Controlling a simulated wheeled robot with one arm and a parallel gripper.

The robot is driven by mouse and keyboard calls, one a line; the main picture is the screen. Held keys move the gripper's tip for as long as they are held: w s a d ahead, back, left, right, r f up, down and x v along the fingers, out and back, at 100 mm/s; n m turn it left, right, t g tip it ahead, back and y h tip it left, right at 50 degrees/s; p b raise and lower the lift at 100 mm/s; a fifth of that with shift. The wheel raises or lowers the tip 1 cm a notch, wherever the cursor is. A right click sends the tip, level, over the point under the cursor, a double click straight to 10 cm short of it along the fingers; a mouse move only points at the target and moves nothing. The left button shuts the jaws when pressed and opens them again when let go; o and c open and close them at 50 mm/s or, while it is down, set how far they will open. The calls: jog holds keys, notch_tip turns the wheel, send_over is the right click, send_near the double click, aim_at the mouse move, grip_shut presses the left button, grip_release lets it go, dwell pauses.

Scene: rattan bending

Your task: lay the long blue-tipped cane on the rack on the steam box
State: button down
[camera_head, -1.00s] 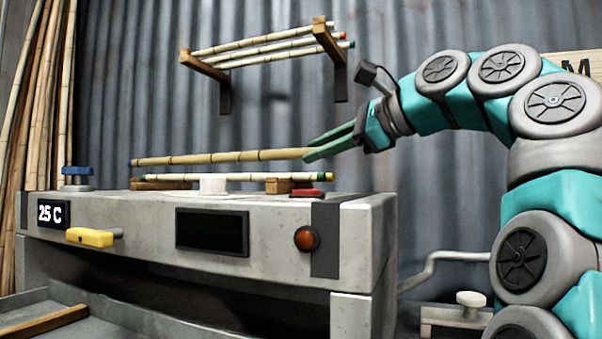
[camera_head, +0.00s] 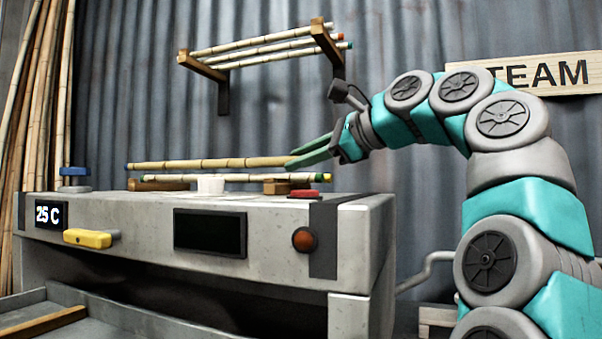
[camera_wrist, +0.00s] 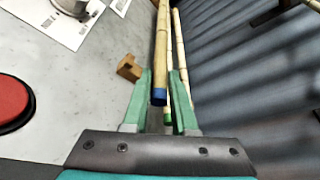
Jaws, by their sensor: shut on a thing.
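The long blue-tipped cane (camera_head: 208,163) is tan and roughly level above the steam box (camera_head: 130,230), its blue end at the left. My gripper (camera_head: 308,152) is shut on its right end. In the wrist view the cane (camera_wrist: 161,45) runs away from me between the fingers (camera_wrist: 161,75), its near blue tip showing. The rack on the box shows as two low wooden blocks, left (camera_head: 158,185) and right (camera_head: 276,187). A paler green-tipped cane (camera_head: 240,178) lies across them, just below the held cane. I cannot tell whether the held cane touches the rack.
A wall rack (camera_head: 203,68) holds several canes (camera_head: 262,46). Tall canes (camera_head: 45,100) lean at the left. Corrugated wall stands close behind.

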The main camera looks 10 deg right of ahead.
jog(key=shift+f, duration=1.35)
jog(key=c, duration=0.7)
grip_release()
jog(key=v, duration=1.1)
jog(key=shift+s+d+r, duration=0.2)
jog(key=shift+s+d, duration=0.05)
jog(key=shift+d, duration=0.05)
